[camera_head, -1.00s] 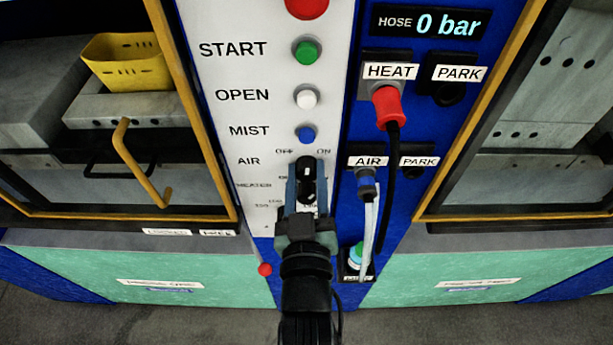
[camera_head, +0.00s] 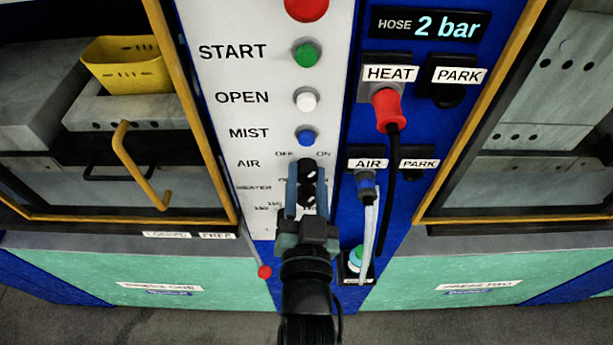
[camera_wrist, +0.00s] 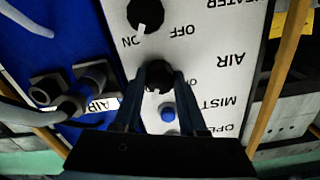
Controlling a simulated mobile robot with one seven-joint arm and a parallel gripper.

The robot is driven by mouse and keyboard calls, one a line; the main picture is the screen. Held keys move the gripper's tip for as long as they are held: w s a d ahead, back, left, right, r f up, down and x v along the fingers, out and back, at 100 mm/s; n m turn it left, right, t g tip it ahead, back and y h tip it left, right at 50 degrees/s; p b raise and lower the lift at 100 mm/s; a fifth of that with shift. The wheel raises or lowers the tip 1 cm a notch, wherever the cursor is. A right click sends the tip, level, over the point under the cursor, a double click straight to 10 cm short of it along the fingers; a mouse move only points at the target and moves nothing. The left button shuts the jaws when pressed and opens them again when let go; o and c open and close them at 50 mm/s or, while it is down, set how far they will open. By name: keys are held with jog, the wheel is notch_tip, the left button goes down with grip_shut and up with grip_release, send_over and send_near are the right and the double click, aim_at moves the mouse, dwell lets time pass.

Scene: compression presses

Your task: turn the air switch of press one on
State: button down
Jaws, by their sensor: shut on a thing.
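The air switch of press one is a black round knob (camera_head: 307,168) beside the AIR label on the white panel. ON is printed at its upper right and OFF at its upper left. My gripper (camera_head: 307,174) reaches up from below, with one finger on each side of the knob, shut on it. In the wrist view my gripper (camera_wrist: 160,74) also has the air knob (camera_wrist: 158,78) between its fingertips. The knob's white mark is small and its exact direction is hard to read. The hose display (camera_head: 432,24) reads 2 bar.
The blue MIST button (camera_head: 306,135) is just above the knob, and the heater knob (camera_head: 307,194) is just below, between my fingers. A red HEAT plug (camera_head: 388,108) and an AIR hose plug (camera_head: 366,186) hang to the right. A yellow door handle (camera_head: 138,165) is left.

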jog(key=shift+c, duration=2.3)
grip_release()
jog(key=shift+s+f+b, duration=0.15)
jog(key=shift+s+b, duration=0.2)
jog(key=shift+s, duration=0.25)
jog(key=s+b, duration=0.3)
jog(key=s, duration=0.8)
jog(key=shift+s, duration=0.4)
jog(key=shift+r, duration=0.2)
